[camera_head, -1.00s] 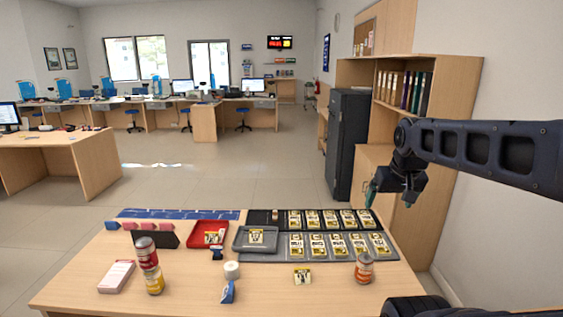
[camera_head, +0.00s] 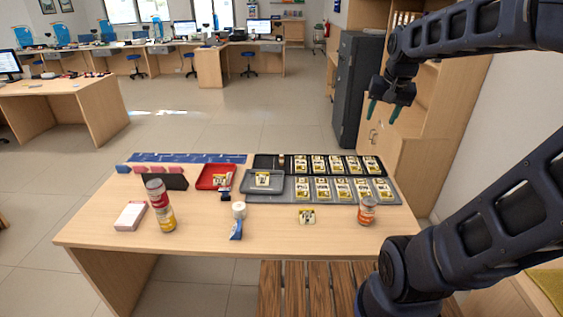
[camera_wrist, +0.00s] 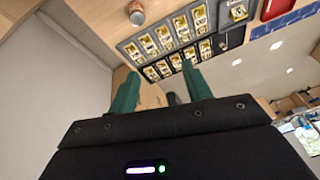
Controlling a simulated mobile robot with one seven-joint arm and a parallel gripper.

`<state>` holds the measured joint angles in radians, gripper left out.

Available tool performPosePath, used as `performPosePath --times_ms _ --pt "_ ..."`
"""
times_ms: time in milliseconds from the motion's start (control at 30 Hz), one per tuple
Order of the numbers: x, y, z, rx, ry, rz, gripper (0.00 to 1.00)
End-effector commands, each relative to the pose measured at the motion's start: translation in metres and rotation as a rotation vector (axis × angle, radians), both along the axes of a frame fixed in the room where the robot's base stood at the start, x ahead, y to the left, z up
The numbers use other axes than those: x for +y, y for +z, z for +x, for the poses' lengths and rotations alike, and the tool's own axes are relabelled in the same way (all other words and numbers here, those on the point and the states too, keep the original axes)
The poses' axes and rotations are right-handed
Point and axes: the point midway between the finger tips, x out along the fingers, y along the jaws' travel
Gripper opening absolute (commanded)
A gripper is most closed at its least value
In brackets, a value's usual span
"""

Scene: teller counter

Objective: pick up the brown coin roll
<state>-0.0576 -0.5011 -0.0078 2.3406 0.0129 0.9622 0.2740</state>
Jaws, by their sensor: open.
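The brown coin roll (camera_head: 281,160) appears as a small brown upright shape in the left compartment of the black tray (camera_head: 264,168), at the back of the counter. In the wrist view a small brownish shape (camera_wrist: 222,44) in the black tray seems to be the same roll. My gripper (camera_head: 383,111) is held in the air, above and to the right of the trays, well apart from the roll. Its two green fingers (camera_wrist: 160,70) are spread, with nothing between them.
A grey tray (camera_head: 283,201) of banknote bundles lies in front of the black one. A dark cabinet (camera_head: 352,92) stands behind.

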Motion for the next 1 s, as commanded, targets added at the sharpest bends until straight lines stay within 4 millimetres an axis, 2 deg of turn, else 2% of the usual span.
performPosePath --times_ms 33,267,467,767,1000 --pt "0.004 0.002 0.016 0.012 -0.023 0.011 0.49" --pt "0.020 0.008 0.080 0.055 -0.148 0.064 0.49" --pt "0.038 0.004 0.137 0.091 -0.259 0.102 0.49" --pt "0.071 -0.018 0.221 0.146 -0.426 0.148 0.49" --pt "0.102 -0.049 0.286 0.187 -0.564 0.174 0.49"
